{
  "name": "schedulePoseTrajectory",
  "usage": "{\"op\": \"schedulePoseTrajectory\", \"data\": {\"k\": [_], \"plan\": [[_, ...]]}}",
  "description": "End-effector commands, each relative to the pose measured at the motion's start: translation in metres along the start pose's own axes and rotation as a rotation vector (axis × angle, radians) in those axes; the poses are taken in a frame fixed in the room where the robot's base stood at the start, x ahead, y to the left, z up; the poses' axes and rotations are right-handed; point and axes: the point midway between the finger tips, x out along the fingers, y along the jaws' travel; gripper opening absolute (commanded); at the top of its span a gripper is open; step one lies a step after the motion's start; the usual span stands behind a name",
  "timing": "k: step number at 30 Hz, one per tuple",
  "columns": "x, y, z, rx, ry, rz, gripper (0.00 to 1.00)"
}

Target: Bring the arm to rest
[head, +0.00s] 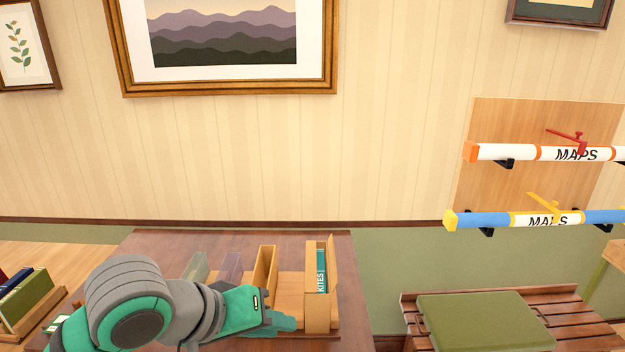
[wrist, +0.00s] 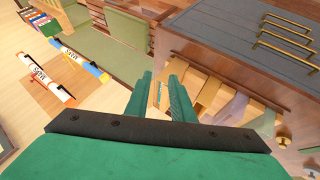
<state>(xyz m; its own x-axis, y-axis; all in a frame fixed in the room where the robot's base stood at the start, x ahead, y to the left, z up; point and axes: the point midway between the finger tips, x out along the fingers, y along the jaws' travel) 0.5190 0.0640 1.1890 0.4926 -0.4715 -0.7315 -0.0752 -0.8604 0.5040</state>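My arm reaches in from the lower left of the head view, low over the wooden desk (head: 190,242). My gripper (head: 290,320) is in front of the wooden dividers on the desk. In the wrist view my gripper (wrist: 160,95) shows two green fingers standing apart, with a gap between them and nothing visibly held. A teal book marked KITES (head: 321,270) stands upright in a wooden holder (head: 311,290), just right of and beyond the gripper. The fingertips are close to the holder in the picture; I cannot tell whether they touch it.
Map tubes (head: 510,153) (head: 585,218) rest on brackets on a wooden wall board (head: 500,122) at the right. A slatted bench with a green cushion (head: 485,322) stands below. A crate of books (head: 28,302) is at far left. A framed picture (head: 222,88) hangs above.

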Motion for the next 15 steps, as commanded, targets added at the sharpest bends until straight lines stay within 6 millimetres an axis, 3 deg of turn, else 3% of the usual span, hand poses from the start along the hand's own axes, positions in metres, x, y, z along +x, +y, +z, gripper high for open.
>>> {"op": "schedulePoseTrajectory", "data": {"k": [15], "plan": [[0.039,0.076,-0.049,0.016,0.322,0.439,0.22]]}}
